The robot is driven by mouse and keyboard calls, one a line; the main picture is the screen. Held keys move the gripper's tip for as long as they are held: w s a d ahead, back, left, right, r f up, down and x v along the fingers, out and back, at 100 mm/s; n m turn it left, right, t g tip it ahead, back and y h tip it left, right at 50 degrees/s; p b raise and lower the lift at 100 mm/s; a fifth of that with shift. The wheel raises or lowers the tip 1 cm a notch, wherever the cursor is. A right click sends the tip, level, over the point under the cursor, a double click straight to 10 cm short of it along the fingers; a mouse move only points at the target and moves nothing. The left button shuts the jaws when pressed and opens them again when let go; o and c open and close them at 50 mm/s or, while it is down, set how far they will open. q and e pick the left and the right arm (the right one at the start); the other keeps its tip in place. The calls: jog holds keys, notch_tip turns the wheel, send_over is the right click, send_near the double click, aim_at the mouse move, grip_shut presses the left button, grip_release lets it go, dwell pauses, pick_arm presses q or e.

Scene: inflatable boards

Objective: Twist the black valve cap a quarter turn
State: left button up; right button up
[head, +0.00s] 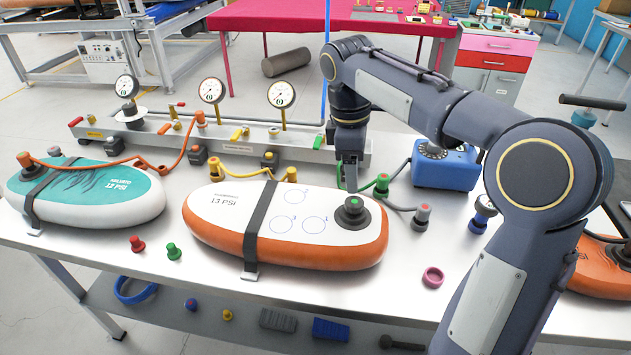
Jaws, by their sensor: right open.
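The black valve cap (352,216) with a green dot on top sits at the right end of the white and orange inflatable board (230,218). A dark strap (259,228) crosses that board. My right gripper (350,186) points down just above and behind the cap. It is open; I cannot tell whether its fingertips touch the cap. Nothing shows between its fingers. My left gripper is out of view.
A teal board (85,195) lies at left, another orange board (600,265) at far right. Behind stands a gauge rail (225,140) with hoses. A blue box (445,167) is right of the gripper.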

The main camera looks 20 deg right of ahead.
aim_at(355, 201)
jog(key=shift+w+a+f, duration=0.1)
jog(key=shift+w+f, duration=0.15)
jog(key=shift+f, duration=0.1)
jog(key=f, duration=0.4)
jog(key=d+f+b, duration=0.1)
jog(key=f, duration=0.2)
jog(key=shift+s+f, duration=0.1)
jog(key=shift+s, duration=0.25)
jog(key=shift+c, duration=0.3)
jog(key=c, duration=0.9)
jog(key=shift+n+p, duration=0.55)
jog(key=shift+n, duration=0.65)
jog(key=shift+c, duration=0.4)
jog(key=shift+n+t+p, duration=0.3)
jog(key=shift+n+p, duration=0.15)
jog(key=shift+n, duration=0.95)
